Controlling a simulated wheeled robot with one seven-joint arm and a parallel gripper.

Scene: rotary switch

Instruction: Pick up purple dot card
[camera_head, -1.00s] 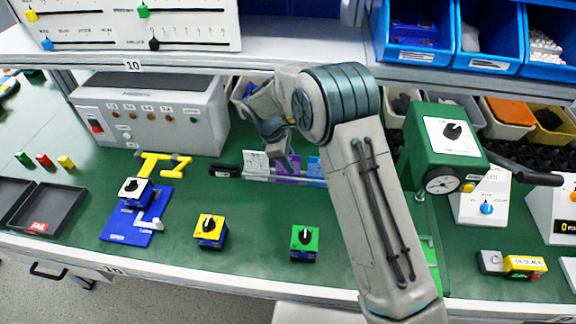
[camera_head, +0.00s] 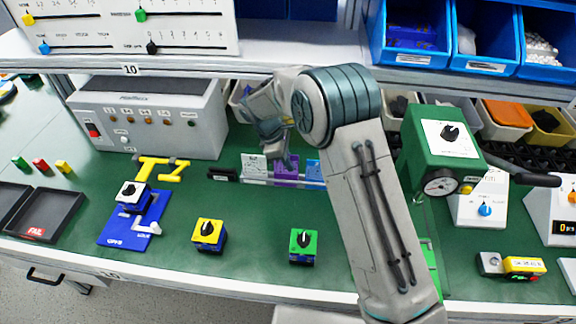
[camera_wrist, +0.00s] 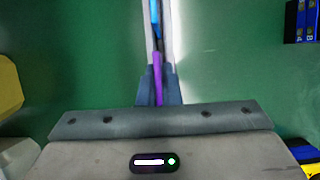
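The purple dot card (camera_head: 287,170) stands between a white card (camera_head: 254,168) and a blue card (camera_head: 314,169) in a clear rack. My arm partly covers that rack. My gripper (camera_head: 283,158) reaches down at the purple card from above. In the wrist view, the two fingers of my gripper (camera_wrist: 159,88) are close together. The purple card (camera_wrist: 158,72) shows as a narrow strip between them, and they appear shut on it. The dots on the card cannot be made out.
A grey box with lamps (camera_head: 150,118) stands behind on the left. A green machine (camera_head: 438,150) stands close to the right of my arm. Yellow (camera_head: 208,235) and green (camera_head: 304,245) knob blocks are in front. A shelf (camera_head: 290,52) runs above the bench.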

